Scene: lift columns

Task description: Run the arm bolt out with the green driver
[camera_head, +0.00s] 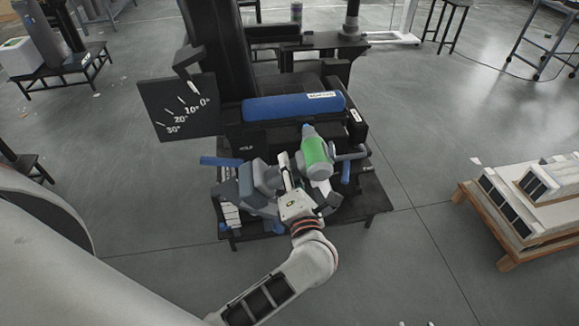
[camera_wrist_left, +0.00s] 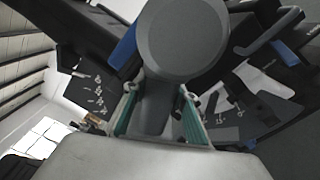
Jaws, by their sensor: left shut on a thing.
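The green driver (camera_head: 314,158), with a blue tip and a pale grey rear end, is in front of the blue roll in the head view. My left gripper (camera_head: 306,190) is just below it and appears shut on its grey grip. In the left wrist view, a grey grip and its round grey end (camera_wrist_left: 185,40) stand between the gripper's fingers (camera_wrist_left: 155,112), which hide most of what is beyond. The arm bolt cannot be made out.
A blue roll (camera_head: 293,107) lies across the black frame. An angle plate (camera_head: 179,107) marked 0° to 30° is at the left. A bulky blue-grey thing (camera_head: 258,187) sits beside my gripper. A wooden pallet (camera_head: 487,222) with pale panels is at the right. Open floor lies between.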

